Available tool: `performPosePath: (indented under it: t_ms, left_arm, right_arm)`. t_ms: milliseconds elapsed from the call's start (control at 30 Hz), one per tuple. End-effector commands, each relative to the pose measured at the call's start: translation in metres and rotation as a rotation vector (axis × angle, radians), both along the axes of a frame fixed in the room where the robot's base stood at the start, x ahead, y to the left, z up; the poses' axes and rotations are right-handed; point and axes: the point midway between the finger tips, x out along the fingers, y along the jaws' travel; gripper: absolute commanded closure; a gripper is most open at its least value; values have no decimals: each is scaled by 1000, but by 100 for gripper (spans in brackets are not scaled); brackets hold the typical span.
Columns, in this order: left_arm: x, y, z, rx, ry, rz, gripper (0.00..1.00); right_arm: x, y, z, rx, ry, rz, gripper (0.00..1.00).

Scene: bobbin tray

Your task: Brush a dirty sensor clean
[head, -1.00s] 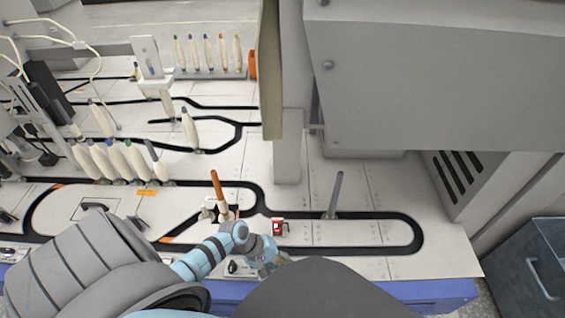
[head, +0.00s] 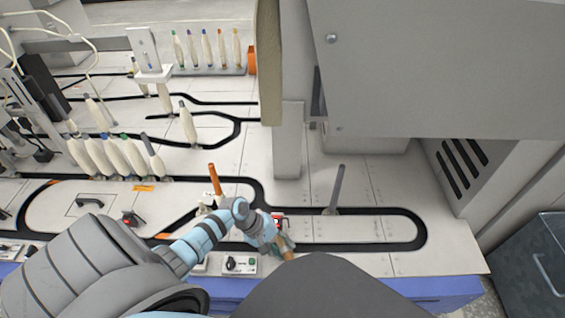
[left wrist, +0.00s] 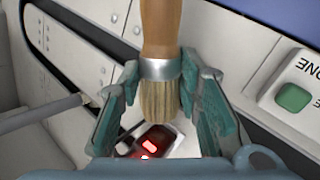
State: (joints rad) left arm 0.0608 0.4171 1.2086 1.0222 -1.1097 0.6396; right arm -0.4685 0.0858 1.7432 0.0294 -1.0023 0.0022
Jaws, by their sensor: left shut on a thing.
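My left gripper (head: 277,241) is shut on a brush (head: 288,254) with a wooden handle. In the left wrist view the brush (left wrist: 160,98) shows its handle, metal ferrule and pale bristles between the fingers (left wrist: 160,95). A small sensor (left wrist: 150,143) with lit red spots lies just beyond the bristle tips there; I cannot tell whether they touch. In the head view this red-and-white sensor (head: 281,217) is partly hidden by my gripper. Another dark unit with a red spot (head: 132,219) stands further left on the table. My right gripper is out of view.
A control box with a green button (head: 240,264) sits at the table's front edge. A grey post (head: 336,190) and an orange-brown stick (head: 214,180) rise nearby. Several bobbins (head: 110,158) stand at the left. A large grey cabinet (head: 430,70) overhangs the right.

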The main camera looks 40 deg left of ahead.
Motion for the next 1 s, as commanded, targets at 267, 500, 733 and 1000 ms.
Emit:
performPosePath:
  t_ms: [267,500,733,1000]
  left_arm:
    - [3,2,0,0,-1,-1,97]
    - [6,4,-1,0,0,-1,97]
    - [10,7,-1,0,0,-1,97]
    - [8,13,1,2,1,-1,97]
  right_arm:
    - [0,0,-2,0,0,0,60]
    - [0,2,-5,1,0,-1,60]
    - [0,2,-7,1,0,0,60]
    - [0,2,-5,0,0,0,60]
